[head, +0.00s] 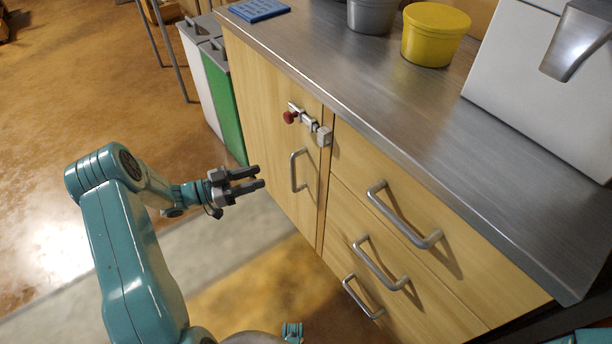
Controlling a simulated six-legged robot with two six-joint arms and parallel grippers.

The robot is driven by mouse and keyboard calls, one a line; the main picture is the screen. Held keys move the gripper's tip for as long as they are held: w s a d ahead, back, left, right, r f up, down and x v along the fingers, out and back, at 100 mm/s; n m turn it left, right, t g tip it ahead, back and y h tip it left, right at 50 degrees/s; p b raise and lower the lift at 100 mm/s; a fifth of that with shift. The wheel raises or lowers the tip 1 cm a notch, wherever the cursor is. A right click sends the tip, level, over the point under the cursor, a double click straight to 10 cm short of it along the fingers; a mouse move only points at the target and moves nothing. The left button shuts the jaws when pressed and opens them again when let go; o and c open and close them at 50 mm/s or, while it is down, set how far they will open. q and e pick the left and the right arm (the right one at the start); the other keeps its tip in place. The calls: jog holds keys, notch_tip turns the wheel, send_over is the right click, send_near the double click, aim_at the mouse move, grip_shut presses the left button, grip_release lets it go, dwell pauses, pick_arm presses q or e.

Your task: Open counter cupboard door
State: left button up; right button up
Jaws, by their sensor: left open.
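The counter cupboard door (258,112) is a light wood panel at the left of the counter front, and it looks closed. A vertical metal bar handle (294,171) is on its right part. Above the handle sits a metal sliding latch (309,122) with a dark red knob (289,117); it reaches to a small block at the door's right edge. My left gripper (261,177) is open and empty, left of the handle and apart from it. My right gripper is not in view.
Several drawers with bar handles (405,217) are right of the door. On the steel countertop (370,95) stand a yellow tub (434,36), a grey pot (372,14) and a blue mat (259,10). Green and white bins (224,100) stand left of the counter. Floor before the door is clear.

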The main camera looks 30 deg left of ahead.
aim_at(293, 168)
pick_arm(q)
jog(key=s+a+f+n+y+b, duration=0.1)
jog(key=s+a+f, duration=0.2)
jog(key=shift+t, duration=0.3)
jog(key=b+x, duration=0.1)
jog(key=x, duration=0.4)
jog(key=b+x, duration=0.1)
jog(key=x, duration=0.4)
jog(key=b+x, duration=0.1)
jog(key=x, duration=0.5)
jog(key=shift+w+a, duration=0.2)
jog(key=shift+w, duration=0.1)
grip_shut()
